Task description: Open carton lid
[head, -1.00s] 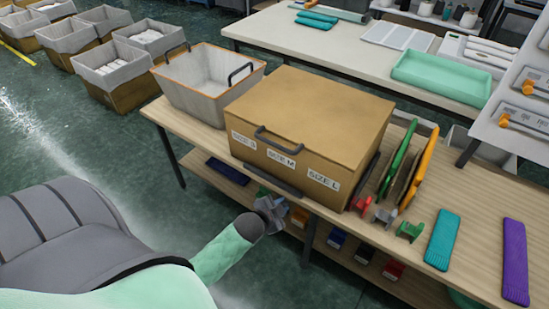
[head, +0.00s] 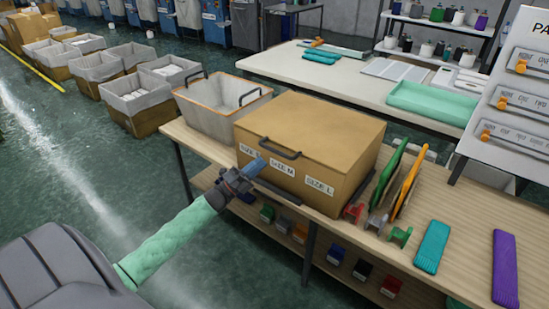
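The brown carton (head: 330,168) stands on the wooden bench with its flat lid (head: 312,128) closed. A dark handle (head: 284,153) sits at the lid's front edge, and size labels run along the front face. My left gripper (head: 254,167) is in front of the carton's left front, just left of and below the handle. It covers part of the front face and the left label. Whether it touches the carton, and whether its fingers are apart, I cannot tell. My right gripper is not in view.
A grey bin with handles (head: 205,117) stands left of the carton. Green and orange upright boards (head: 407,186), a teal knit piece (head: 432,246) and a purple one (head: 504,268) are to the right. Small coloured bins (head: 299,233) sit under the bench (head: 463,215).

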